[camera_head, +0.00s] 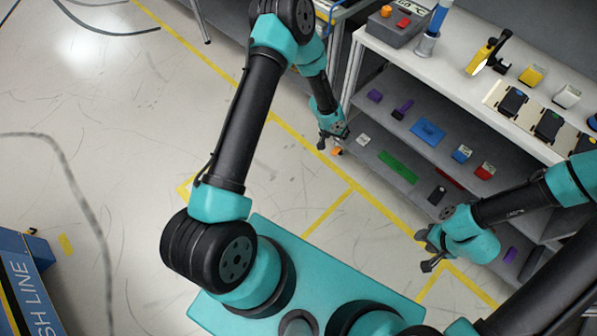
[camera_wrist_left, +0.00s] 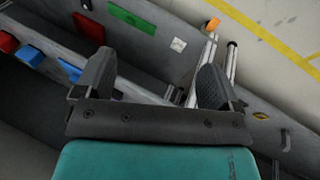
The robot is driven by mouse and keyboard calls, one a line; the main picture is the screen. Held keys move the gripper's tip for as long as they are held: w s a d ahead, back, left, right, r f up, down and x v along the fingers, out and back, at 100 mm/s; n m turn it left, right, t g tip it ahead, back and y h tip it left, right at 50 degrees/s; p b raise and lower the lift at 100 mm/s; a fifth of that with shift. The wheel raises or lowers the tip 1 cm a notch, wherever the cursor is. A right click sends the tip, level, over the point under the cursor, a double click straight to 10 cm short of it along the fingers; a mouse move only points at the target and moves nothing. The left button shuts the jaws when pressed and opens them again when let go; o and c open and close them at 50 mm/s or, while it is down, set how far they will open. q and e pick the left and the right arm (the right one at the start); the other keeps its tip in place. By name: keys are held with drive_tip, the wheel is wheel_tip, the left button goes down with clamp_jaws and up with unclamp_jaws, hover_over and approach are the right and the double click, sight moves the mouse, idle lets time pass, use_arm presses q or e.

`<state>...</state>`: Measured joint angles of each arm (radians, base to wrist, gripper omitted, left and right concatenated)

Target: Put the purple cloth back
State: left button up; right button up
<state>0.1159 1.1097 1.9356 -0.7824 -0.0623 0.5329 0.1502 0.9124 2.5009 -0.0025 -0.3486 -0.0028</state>
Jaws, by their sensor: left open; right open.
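Several small purple items show on the shelves in the head view: one (camera_head: 374,95) at the upper left of the middle shelf, one (camera_head: 402,108) beside it, and one (camera_head: 510,254) low at the right. I cannot tell which, if any, is the purple cloth. My left gripper (camera_head: 330,143) is open and empty at the left end of the shelf unit. The left wrist view also shows its two fingers (camera_wrist_left: 158,65) apart with nothing between them. My right gripper (camera_head: 424,252) is open and empty over the floor in front of the lower shelf.
The shelf unit (camera_head: 372,48) holds a blue piece (camera_head: 428,131), a green piece (camera_head: 398,167) and a red block (camera_head: 485,171). An orange item (camera_head: 336,151) is close by my left gripper; it also shows in the left wrist view (camera_wrist_left: 213,24). Open floor lies left.

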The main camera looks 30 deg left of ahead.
use_arm(q)
drive_tip(key=s+a+r+n, duration=0.1)
drive_tip(key=s+a+r, duration=0.1)
drive_tip(key=s, duration=1)
drive_tip(key=s+a+r+n, duration=0.1)
drive_tip(key=s+r, duration=0.3)
drive_tip(key=s, duration=0.8)
drive_tip(key=shift+s+a+r+n+g, duration=0.25)
drive_tip(key=shift+a+n+g, duration=0.15)
drive_tip(key=shift+n, duration=0.1)
